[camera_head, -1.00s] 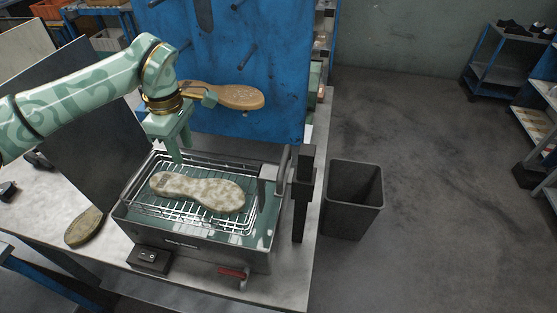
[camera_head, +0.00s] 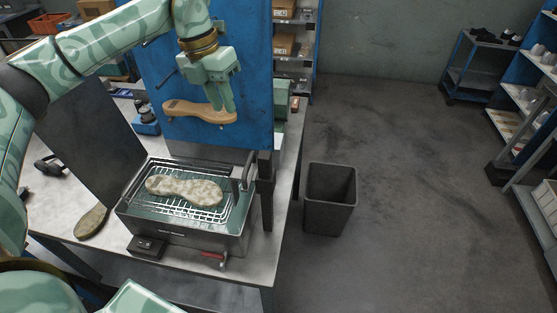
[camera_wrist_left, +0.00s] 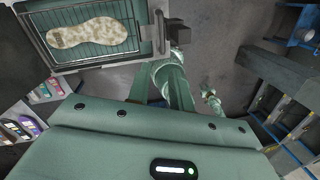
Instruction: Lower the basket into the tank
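The wire basket (camera_head: 222,212) sits within the opening of the grey metal tank (camera_head: 170,234) on the bench. A mottled beige sole (camera_head: 185,190) lies flat in the basket. Both also show in the wrist view, the sole (camera_wrist_left: 88,33) inside the tank's rim. Green-blue liquid shows around the wires; I cannot tell how deep the basket sits. An upright grey bracket (camera_head: 243,178) stands at the tank's right end. My right gripper is not in view.
A dark sole (camera_head: 91,222) and a dark sheet (camera_head: 88,137) are left of the tank. A dark bin (camera_head: 330,205) stands right of the bench; the floor beyond is open.

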